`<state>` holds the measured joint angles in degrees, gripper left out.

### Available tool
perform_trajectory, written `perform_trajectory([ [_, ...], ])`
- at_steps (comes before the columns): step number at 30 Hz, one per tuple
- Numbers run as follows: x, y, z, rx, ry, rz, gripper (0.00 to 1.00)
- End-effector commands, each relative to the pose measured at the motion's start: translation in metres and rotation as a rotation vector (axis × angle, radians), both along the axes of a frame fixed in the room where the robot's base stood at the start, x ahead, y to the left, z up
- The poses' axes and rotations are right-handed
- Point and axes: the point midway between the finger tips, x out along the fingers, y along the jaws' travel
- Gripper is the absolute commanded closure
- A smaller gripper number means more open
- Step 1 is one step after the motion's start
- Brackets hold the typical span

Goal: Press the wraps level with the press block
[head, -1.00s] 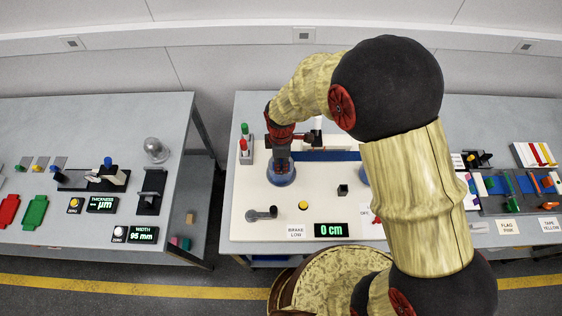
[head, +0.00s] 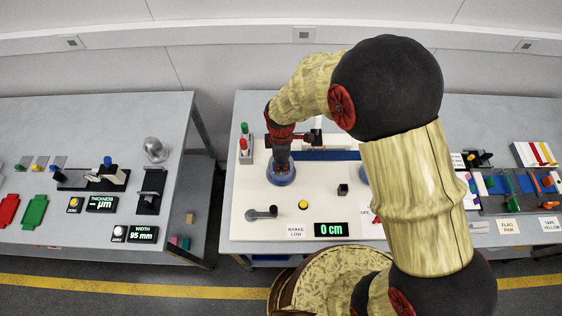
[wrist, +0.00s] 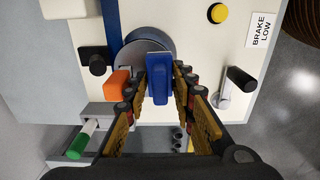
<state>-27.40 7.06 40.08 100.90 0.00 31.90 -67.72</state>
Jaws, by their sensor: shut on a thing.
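My gripper (wrist: 166,68) is shut on a blue block (wrist: 158,84), which I take to be the press block. In the wrist view the block's far end overlaps a round grey drum (wrist: 136,52) with a blue rim. I cannot tell whether it touches the drum. In the head view my gripper (head: 282,158) is over this left drum (head: 279,176) on the white board. My gripper and the block hide much of the drum. The wraps on it cannot be made out.
An orange block (wrist: 118,84) is close beside the drum. My arm hides the board's right side.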

Motion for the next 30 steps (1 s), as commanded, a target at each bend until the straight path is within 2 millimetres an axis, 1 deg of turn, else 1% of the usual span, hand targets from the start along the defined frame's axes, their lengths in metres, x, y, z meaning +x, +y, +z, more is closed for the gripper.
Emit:
perform_trajectory([
  [7, -0.001, -0.001, -0.002, -0.001, 0.002, 0.000, 0.95],
  [11, -0.001, -0.001, 0.002, -0.001, 0.002, 0.000, 0.95],
  [30, 0.000, 0.000, 0.049, 0.000, 0.000, 0.000, 0.95],
])
